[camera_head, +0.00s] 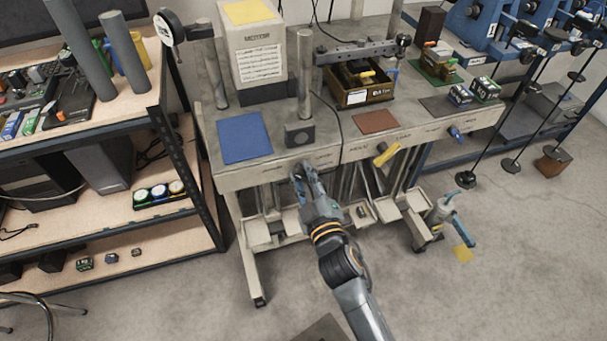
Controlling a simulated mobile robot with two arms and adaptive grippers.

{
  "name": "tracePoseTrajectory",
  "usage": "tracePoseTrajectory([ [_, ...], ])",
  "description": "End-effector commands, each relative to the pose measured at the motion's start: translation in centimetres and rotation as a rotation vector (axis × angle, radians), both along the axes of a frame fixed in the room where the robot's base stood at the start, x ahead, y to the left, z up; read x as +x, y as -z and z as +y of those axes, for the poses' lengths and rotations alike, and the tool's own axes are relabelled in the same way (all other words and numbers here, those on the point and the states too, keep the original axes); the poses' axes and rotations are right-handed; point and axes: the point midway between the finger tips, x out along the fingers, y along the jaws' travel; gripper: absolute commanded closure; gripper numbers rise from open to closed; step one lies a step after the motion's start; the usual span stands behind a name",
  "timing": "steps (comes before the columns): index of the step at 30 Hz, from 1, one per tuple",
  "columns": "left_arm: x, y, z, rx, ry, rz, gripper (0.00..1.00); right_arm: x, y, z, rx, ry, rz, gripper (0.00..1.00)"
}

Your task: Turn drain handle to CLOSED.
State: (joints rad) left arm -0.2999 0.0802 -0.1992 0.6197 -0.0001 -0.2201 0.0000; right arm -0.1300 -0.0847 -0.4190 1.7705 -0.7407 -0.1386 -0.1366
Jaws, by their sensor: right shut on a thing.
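My right gripper (302,172) is at the front edge of the near workbench (280,170), below and right of a blue mat. It is shut on a small part at that edge, mostly hidden by the fingers. I cannot tell for sure whether this is the drain handle. A yellow handle (386,154) sticks out from the bench front further right. A small blue handle (456,133) is near its right end. The labels along the front are too small to read, so OPEN or CLOSED cannot be told. My left gripper is out of view.
A shelf unit (200,180) with goods stands at the left. Pale trays (388,208) hang below the bench front. A pale fixture with a blue lever (464,231) stands lower right. Blue machines (475,25) are at the back right. Floor at lower right is clear.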

Motion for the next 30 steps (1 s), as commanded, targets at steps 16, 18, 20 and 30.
tracePoseTrajectory([
  [16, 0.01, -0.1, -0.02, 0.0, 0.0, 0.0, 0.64, 0.01, -0.05, 0.04, -0.058, -0.001, -0.02, 1.0],
  [18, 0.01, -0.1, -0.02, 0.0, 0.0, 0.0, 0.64, 0.01, -0.05, 0.04, -0.057, -0.001, -0.02, 1.0],
  [20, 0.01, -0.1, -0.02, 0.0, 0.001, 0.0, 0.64, 0.01, -0.05, 0.04, -0.057, -0.001, -0.02, 1.0],
  [30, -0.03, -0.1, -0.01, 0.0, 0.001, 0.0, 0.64, -0.01, -0.02, 0.02, -0.056, -0.001, -0.019, 0.62],
])
